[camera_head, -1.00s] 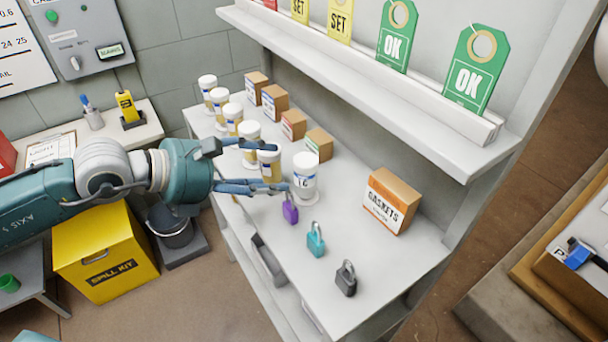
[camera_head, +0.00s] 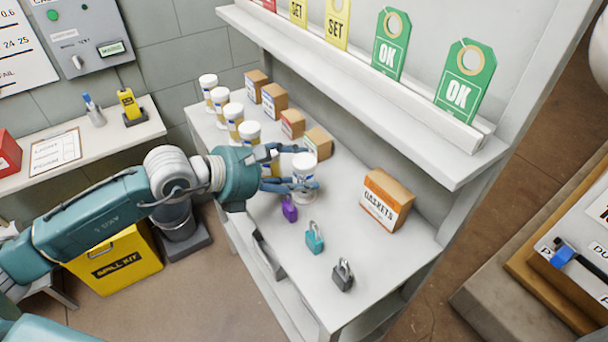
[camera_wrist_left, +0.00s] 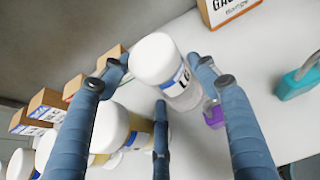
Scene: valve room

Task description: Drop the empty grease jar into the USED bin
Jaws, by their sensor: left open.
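The empty grease jar (camera_head: 305,173) is the end jar of the row on the shelf unit's counter. It stands upright with a white lid, and in the wrist view its clear body (camera_wrist_left: 183,90) shows no amber fill. My left gripper (camera_head: 297,168) is open, its blue fingers around the jar's sides. The wrist view shows the jar between the open fingers (camera_wrist_left: 162,78); whether they touch it I cannot tell. One amber jar (camera_head: 270,165) is partly hidden behind the gripper. No bin with a readable USED label is in view. My right gripper is not in view.
Several amber jars (camera_head: 221,98) and small cartons (camera_head: 274,98) stand to the left. A purple padlock (camera_head: 289,209) is close to the jar, with a teal padlock (camera_head: 314,238), a grey padlock (camera_head: 343,275) and a gaskets box (camera_head: 385,200) nearby. An upper shelf (camera_head: 400,105) overhangs the counter.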

